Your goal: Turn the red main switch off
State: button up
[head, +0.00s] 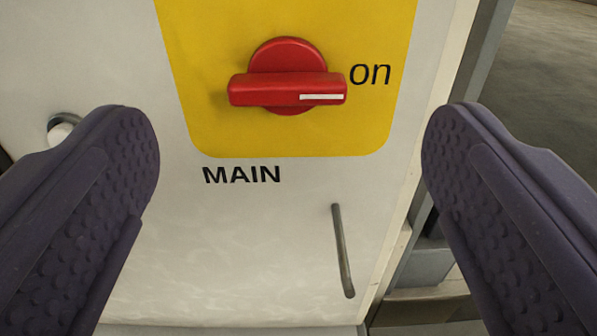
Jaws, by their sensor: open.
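The red main switch (287,88) sits on a yellow plate (290,140) on a pale panel. Its bar handle lies horizontal, and the white mark at its right end points toward the printed word "on". The word "MAIN" is printed below the plate. My gripper (290,135) is open and empty. Its two dark purple padded fingers stand wide apart, one on each side of the switch in the picture. I see no contact between the fingers and the switch.
A thin grey bar handle (342,250) is on the panel below and right of the switch. A round white part (62,130) shows at the left, partly behind my left finger. The panel's right edge is near my right finger, with grey floor beyond.

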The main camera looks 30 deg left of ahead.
aim_at(286, 87)
jog(key=x, duration=0.7)
jog(key=shift+w+a+f, duration=0.15)
jog(key=shift+a+f, duration=0.1)
jog(key=shift+f, duration=0.15)
jog(key=shift+c, duration=0.2)
jog(key=c, duration=1)
